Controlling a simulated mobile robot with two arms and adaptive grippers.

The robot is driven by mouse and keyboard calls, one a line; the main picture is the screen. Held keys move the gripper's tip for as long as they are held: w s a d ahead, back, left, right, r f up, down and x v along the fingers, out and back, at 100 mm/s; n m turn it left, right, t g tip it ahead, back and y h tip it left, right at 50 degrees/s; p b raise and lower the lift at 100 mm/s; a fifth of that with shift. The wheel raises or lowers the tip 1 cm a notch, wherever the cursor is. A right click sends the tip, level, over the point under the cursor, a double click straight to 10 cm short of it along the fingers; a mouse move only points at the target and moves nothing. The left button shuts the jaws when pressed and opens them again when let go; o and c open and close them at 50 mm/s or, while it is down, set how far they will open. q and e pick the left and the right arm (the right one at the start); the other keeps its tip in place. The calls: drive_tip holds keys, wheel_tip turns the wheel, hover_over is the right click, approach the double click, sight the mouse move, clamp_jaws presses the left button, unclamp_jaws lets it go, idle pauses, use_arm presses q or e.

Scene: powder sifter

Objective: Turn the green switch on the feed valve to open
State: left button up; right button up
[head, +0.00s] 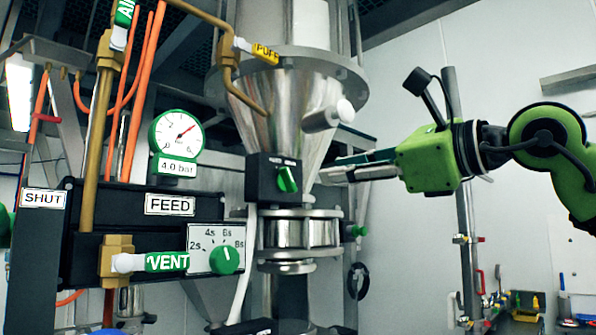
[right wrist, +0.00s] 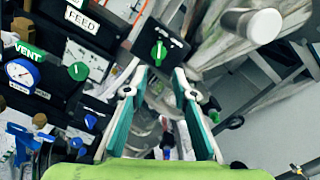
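A black box (head: 273,181) with a small green switch (head: 287,179) sits on the front of the steel cone. The switch stands nearly upright, tilted a little. The right wrist view also shows this switch (right wrist: 158,52) just beyond the fingertips. A FEED label (head: 170,204) is on the black panel to the left. My right gripper (head: 326,170) is open and empty, a little right of the box, with its fingers pointing left toward it. In the right wrist view its fingers (right wrist: 160,76) are spread, with the switch roughly centred above the gap. My left gripper is not in view.
A white dial with a green knob (head: 225,260) is at lower left of the box. A pressure gauge (head: 177,137) reads near its label of 4.0 bar. A brass pipe (head: 229,77) and a pale cylinder (head: 328,117) stick out above the box.

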sight(292, 180)
drive_tip(key=p+x, duration=0.3)
drive_tip(key=x, duration=0.6)
drive_tip(key=shift+a, duration=0.1)
drive_tip(key=shift+w+a+f, duration=0.1)
drive_tip(key=shift+w+a, duration=0.1)
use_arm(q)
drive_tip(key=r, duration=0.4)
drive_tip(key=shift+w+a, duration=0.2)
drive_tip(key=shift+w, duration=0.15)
use_arm(e)
drive_tip(key=shift+w+a, duration=0.15)
drive_tip(key=shift+w, duration=0.05)
drive_tip(key=shift+f, duration=0.1)
clamp_jaws()
